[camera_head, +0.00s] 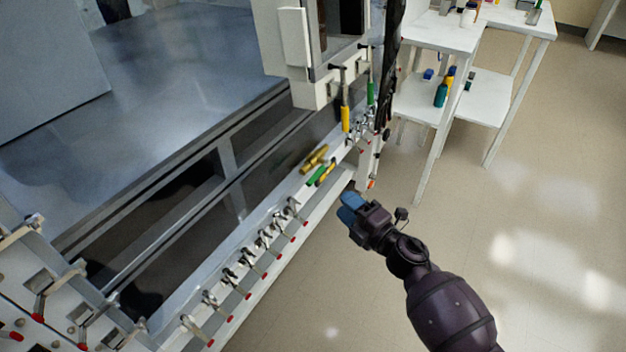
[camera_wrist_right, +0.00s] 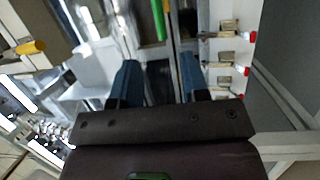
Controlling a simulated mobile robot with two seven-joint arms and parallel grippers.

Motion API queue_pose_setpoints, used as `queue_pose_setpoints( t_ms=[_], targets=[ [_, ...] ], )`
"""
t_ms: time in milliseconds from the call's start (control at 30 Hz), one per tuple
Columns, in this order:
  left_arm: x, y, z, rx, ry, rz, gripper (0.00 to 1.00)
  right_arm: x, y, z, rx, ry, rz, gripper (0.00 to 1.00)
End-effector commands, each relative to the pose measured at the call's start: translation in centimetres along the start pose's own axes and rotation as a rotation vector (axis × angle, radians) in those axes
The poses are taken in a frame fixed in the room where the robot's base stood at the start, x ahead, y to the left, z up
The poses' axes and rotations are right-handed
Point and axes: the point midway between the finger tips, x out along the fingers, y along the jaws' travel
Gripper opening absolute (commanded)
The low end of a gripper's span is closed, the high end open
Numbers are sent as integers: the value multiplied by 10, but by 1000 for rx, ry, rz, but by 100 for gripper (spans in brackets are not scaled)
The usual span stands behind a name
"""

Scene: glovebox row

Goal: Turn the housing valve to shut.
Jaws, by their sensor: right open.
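A lever valve with a yellow handle (camera_head: 346,118) and one with a green handle (camera_head: 370,93) hang at the end of the housing. Lower on the ledge are a brass fitting (camera_head: 314,158) and a green-and-yellow handle pair (camera_head: 321,174). I cannot tell which of these is the housing valve. My right gripper (camera_head: 350,208) has blue fingers and is just off the ledge's outer edge, apart from the handles. In the right wrist view its fingers (camera_wrist_right: 158,84) are spread with nothing between them. A green handle (camera_wrist_right: 158,20) and a yellow handle (camera_wrist_right: 30,47) show beyond them. My left gripper is out of view.
Several red-tipped toggle clamps (camera_head: 245,272) line the ledge; some also show in the right wrist view (camera_wrist_right: 228,69). A white table (camera_head: 440,33) with bottles stands at the upper right. Open floor (camera_head: 540,200) lies to the right.

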Motion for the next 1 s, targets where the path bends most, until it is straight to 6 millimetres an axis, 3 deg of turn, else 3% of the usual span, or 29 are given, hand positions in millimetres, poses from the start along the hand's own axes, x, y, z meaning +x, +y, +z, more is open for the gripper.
queue_pose_setpoints(
  t_ms=[267,700,1000],
  targets=[
    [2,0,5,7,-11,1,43,23,-1,-1,-26,20,-2,41],
    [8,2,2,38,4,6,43,89,-4,-2,-22,18,-5,41],
    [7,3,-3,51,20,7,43,112,-2,-2,-23,17,-3,41]
  ],
)
